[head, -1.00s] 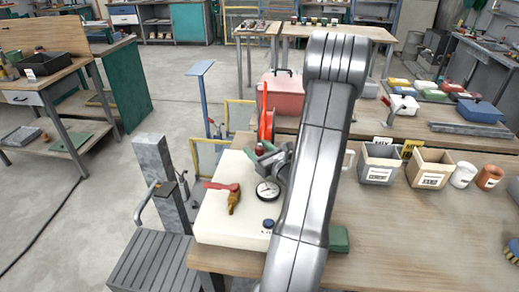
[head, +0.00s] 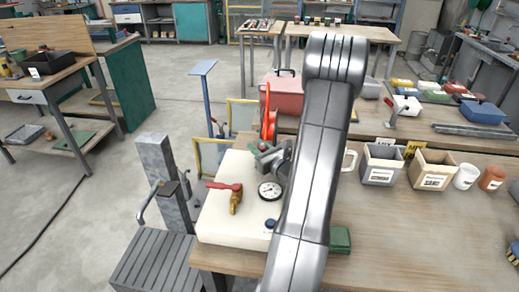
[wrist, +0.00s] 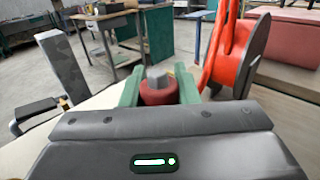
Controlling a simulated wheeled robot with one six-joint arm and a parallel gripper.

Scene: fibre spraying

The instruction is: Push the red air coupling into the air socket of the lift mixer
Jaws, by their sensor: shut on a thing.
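The red air coupling (wrist: 159,92), with a grey hexagonal end on top, is between the green fingers of my gripper (wrist: 160,93) in the wrist view. The fingers are shut on it. In the head view my gripper (head: 263,151) is over the far right part of a cream-white box, which I take to be the lift mixer (head: 222,218). A brass valve with a red handle (head: 235,197), a round gauge (head: 269,190) and a blue knob (head: 270,224) are on its top. I cannot make out the air socket or whether the coupling touches anything.
An orange-red reel (wrist: 232,45) stands close beyond the gripper on the right, also in the head view (head: 268,122). A grey post (head: 163,180) stands left of the white box. Bins (head: 380,165) and cups stand on the bench to the right. The bench front is clear.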

